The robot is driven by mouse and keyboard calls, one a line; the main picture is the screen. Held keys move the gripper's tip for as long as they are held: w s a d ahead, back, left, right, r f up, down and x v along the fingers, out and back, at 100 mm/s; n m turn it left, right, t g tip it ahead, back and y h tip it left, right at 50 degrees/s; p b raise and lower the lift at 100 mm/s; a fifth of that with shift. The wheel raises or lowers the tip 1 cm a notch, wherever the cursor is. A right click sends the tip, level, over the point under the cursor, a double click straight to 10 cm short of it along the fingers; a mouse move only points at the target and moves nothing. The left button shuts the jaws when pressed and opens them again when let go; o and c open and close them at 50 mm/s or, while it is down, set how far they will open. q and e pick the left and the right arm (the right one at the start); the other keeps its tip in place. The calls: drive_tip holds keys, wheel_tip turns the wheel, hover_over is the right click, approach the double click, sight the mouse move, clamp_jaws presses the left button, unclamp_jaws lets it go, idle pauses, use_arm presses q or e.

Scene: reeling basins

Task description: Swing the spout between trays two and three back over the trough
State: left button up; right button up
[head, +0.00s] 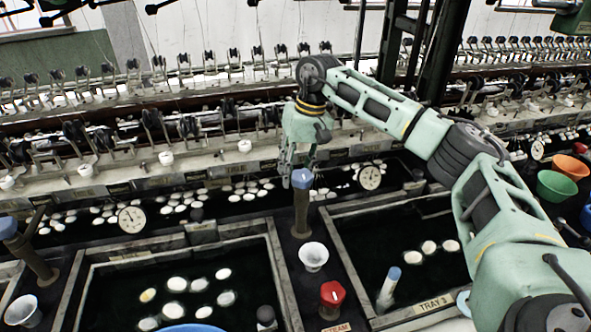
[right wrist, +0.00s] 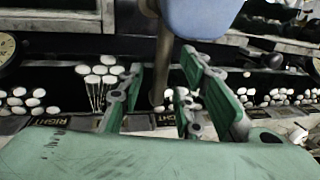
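The spout (head: 302,215) between trays two and three is a brown metal post with a blue handle on top, standing on the divider. The right wrist view shows its brown pipe (right wrist: 163,70) and the blue handle (right wrist: 200,14) close up. I cannot tell where its outlet points. My right gripper (head: 299,165) is right at the spout's top, partly behind the blue handle. In the right wrist view its fingers (right wrist: 160,88) are apart, with the pipe showing between them; contact is not clear. The trough (head: 150,215) runs behind the trays. My left gripper is out of view.
Tray 3 (head: 432,303) is at right, another tray (head: 275,262) at left, both with white cocoons. A dial (head: 370,177) is close on the right.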

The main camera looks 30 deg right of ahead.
wheel_tip(320, 180, up, 7)
drive_tip(key=d, duration=0.1)
drive_tip(key=shift+s+d, duration=0.15)
drive_tip(key=shift+d, duration=0.05)
idle(0.5)
